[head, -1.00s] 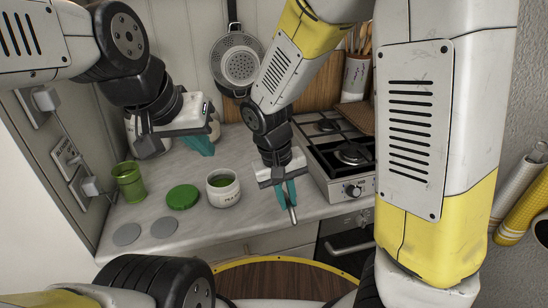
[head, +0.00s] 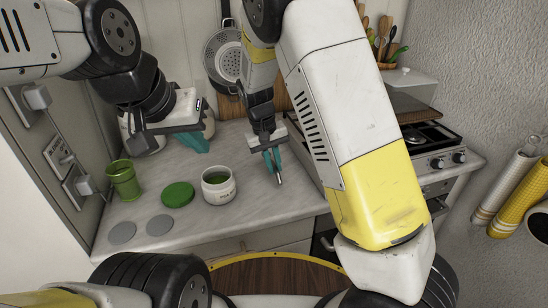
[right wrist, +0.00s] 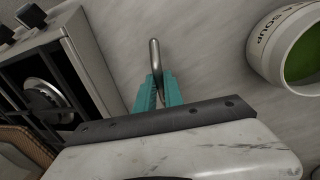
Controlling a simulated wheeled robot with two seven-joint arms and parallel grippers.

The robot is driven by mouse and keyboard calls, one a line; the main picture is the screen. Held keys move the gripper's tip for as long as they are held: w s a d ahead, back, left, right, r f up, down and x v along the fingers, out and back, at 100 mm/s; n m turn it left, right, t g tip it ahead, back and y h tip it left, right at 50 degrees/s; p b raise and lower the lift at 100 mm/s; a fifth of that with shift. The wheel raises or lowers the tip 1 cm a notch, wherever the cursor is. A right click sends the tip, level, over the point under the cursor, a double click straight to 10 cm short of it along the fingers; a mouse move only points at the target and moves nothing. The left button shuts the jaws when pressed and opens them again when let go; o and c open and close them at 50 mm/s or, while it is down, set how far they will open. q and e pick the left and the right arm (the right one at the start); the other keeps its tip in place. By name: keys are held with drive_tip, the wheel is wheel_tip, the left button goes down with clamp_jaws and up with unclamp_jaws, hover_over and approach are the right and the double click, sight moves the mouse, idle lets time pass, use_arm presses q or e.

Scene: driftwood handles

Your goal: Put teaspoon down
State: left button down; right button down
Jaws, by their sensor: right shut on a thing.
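My right gripper (head: 273,162) is shut on a metal teaspoon (head: 280,180), over the counter to the right of the white jar. In the right wrist view the teaspoon (right wrist: 155,60) stands out from between the teal fingers (right wrist: 157,92), with a rounded metal end showing. The rest of it is hidden by the fingers. Whether it touches the counter I cannot tell. My left gripper (head: 194,142) is above the back left of the counter; its teal fingers are partly hidden by its own body.
A white jar (head: 219,196) with green contents, a green lid (head: 178,194), a green cup (head: 124,182) and two grey discs (head: 122,233) are on the counter. The stove (head: 425,138) is at right. The counter (head: 262,212) is clear between jar and stove.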

drive_tip(key=shift+f, duration=0.85)
drive_tip(key=c, duration=1.5)
unclamp_jaws()
drive_tip(key=shift+o, duration=0.2)
drive_tip(key=shift+s+f, duration=0.1)
drive_tip(key=shift+f, duration=0.05)
drive_tip(key=s+d+r+m+y, duration=0.1)
drive_tip(key=s+d+r+y, duration=0.15)
drive_tip(key=r, duration=0.45)
drive_tip(key=s+d+r+y, duration=0.1)
drive_tip(key=s+d+r, duration=0.2)
drive_tip(key=r, duration=0.5)
drive_tip(key=s+d+r+m+t, duration=0.1)
drive_tip(key=s+d+r, duration=0.3)
drive_tip(key=s, duration=0.4)
drive_tip(key=s+d+r+m+t, duration=0.1)
drive_tip(key=s+d+r+t, duration=0.3)
drive_tip(key=s, duration=0.3)
drive_tip(key=shift+s+d+r+t+y, duration=0.2)
drive_tip(key=shift+s+d+t+y, duration=0.2)
drive_tip(key=shift+d, duration=0.2)
